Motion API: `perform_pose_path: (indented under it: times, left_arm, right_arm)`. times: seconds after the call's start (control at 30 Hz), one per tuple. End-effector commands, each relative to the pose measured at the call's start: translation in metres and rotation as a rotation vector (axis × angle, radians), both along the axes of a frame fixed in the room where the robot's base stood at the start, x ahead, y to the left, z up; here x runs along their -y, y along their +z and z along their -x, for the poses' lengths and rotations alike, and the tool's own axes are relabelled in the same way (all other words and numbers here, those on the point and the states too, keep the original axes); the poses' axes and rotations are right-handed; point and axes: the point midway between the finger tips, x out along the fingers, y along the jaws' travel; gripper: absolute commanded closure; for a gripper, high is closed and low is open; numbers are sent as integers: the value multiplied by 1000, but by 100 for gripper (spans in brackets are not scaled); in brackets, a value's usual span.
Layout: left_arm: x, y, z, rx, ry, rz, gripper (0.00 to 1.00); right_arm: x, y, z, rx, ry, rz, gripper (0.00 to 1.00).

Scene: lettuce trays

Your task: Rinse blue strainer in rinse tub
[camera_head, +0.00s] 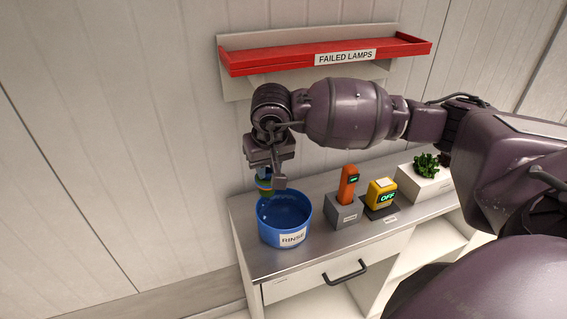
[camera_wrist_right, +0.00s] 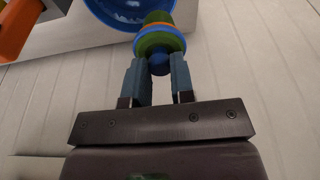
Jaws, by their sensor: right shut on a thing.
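The rinse tub (camera_head: 285,217) is a round blue tub labelled RINSE at the left end of the counter. In the right wrist view, the tub (camera_wrist_right: 108,17) shows at the top. My right gripper (camera_head: 268,182) is above the tub's far left side, pointing down. It is shut on a small round piece with green, orange and blue bands (camera_wrist_right: 158,38), with a blue knob between the fingers. This seems to be the blue strainer (camera_head: 264,184); its lower part is hard to make out. Whether it touches the tub cannot be told. My left gripper is not in view.
Right of the tub stand an orange handheld device (camera_head: 347,186) in a grey holder and a yellow device reading OFF (camera_head: 381,194). A white planter (camera_head: 424,186) is farther right. A red FAILED LAMPS shelf (camera_head: 270,62) hangs on the wall above my right arm.

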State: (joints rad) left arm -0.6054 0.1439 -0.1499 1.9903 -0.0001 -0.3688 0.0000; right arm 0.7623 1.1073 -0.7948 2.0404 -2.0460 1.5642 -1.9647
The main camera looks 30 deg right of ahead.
Motion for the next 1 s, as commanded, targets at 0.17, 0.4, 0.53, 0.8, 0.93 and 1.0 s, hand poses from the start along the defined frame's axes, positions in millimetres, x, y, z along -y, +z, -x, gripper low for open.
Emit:
perform_pose_path:
  times: [0.17, 0.4, 0.53, 0.8, 0.93, 1.0]
  left_arm:
    - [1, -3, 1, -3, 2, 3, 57]
    - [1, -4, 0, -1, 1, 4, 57]
    - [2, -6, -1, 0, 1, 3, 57]
    - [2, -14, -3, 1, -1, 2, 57]
    - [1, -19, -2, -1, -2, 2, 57]
    - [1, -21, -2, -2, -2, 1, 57]
  right_arm:
    - [36, -3, 3, -89, -30, -18, 100]
    - [43, -7, 4, -109, -32, -24, 100]
    - [43, -13, 4, -109, -32, -24, 100]
    - [42, -36, 5, -110, -32, -24, 100]
    - [42, -48, 4, -110, -33, -23, 100]
    - [43, -54, 4, -110, -33, -23, 100]
